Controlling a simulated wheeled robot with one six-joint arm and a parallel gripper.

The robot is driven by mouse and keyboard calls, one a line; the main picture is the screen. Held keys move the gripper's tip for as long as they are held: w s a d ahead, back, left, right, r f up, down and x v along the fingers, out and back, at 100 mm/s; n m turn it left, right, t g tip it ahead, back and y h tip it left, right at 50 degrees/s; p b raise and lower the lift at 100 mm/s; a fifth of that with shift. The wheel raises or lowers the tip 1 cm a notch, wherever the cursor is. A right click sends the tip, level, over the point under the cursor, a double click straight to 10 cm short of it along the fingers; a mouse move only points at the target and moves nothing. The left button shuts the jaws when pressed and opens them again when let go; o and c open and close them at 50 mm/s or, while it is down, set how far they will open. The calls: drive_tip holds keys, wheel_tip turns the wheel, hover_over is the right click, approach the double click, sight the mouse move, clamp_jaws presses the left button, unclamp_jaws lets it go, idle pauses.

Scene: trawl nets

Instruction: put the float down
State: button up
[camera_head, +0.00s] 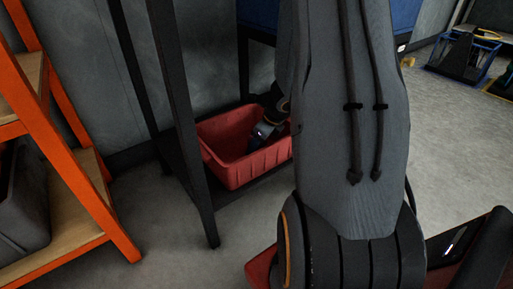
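My arm fills the middle of the view and hides much of what lies behind it. Its far end reaches to a red bin (240,172), where my gripper (262,134) shows small and dark over or inside the opening. The bin wall and my arm partly cover the gripper, so I cannot tell whether its fingers are open or shut. I cannot make out a float, in the gripper or in the bin. The bin sits on a low shelf of a black-legged stand.
The black stand's leg (188,130) rises close to the left of the bin. An orange rack (92,195) with wooden shelves and a dark grey container (22,215) stands at the left. A blue crate (463,58) lies at the far right; grey floor (450,130) is clear there.

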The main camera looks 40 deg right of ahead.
drive_tip(key=shift+f+b, duration=0.65)
drive_tip(key=o, duration=1.2)
drive_tip(key=shift+r+p, duration=0.45)
drive_tip(key=shift+p, duration=0.25)
drive_tip(key=p+v, duration=0.7)
drive_tip(key=v, duration=0.5)
drive_tip(key=shift+r+p, duration=0.15)
drive_tip(key=shift+p, duration=0.25)
